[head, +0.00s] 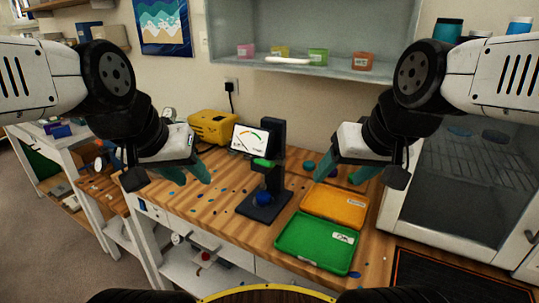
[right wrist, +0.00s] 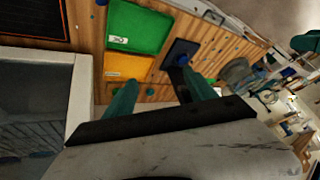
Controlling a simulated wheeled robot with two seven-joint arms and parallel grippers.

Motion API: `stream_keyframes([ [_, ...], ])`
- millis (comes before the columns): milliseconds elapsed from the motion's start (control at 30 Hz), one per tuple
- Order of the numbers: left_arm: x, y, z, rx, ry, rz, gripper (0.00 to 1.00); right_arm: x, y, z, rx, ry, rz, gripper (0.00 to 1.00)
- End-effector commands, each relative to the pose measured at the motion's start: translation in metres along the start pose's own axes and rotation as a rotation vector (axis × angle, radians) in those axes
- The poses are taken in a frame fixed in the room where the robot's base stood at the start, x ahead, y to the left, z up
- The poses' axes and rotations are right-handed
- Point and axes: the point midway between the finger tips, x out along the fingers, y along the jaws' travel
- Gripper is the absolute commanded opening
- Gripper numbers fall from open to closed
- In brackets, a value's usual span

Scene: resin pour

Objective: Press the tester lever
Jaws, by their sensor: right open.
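The tester (head: 275,150) is a black stand with a dial screen (head: 250,140) and a flat dark base (head: 258,212) on the wooden bench. A green-topped part, which looks like the lever (head: 262,162), sticks out from its column. A blue round piece (head: 263,199) sits on the base below it. The tester base also shows in the right wrist view (right wrist: 180,52). My left gripper (head: 195,180) is open and empty, to the left of the tester. My right gripper (head: 338,177) is open and empty, to its right; its teal fingers (right wrist: 162,95) show apart in the right wrist view.
A green tray (head: 290,255) and an orange tray (head: 335,206) lie right of the tester. A yellow case (head: 213,127) stands behind on the left. A glass-fronted cabinet (head: 450,190) bounds the right. A shelf (head: 310,66) with small coloured boxes hangs above.

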Motion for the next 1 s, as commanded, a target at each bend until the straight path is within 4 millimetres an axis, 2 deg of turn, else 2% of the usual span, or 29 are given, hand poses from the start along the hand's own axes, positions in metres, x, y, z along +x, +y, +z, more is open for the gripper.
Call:
stream_keyframes([
  [433,0.0,0.0,0.0,0.0,0.0,0.0,0.36,0.0,0.0,0.0,0.0,0.0,0.0,0.65],
  [467,0.0,0.0,0.0,0.0,0.0,0.0,0.36,0.0,0.0,0.0,0.0,0.0,0.0,0.61],
  [633,0.0,0.0,0.0,0.0,0.0,0.0,0.36,-0.002,-0.002,-0.009,-0.019,-0.022,-0.005,0.28],
  [767,0.0,0.0,0.0,0.0,0.0,0.0,0.36,-0.007,-0.007,-0.033,-0.073,-0.088,-0.021,0.02],
  [1000,0.0,0.0,0.0,0.0,0.0,0.0,0.36,-0.012,-0.027,-0.099,-0.245,-0.274,-0.089,0.0],
])
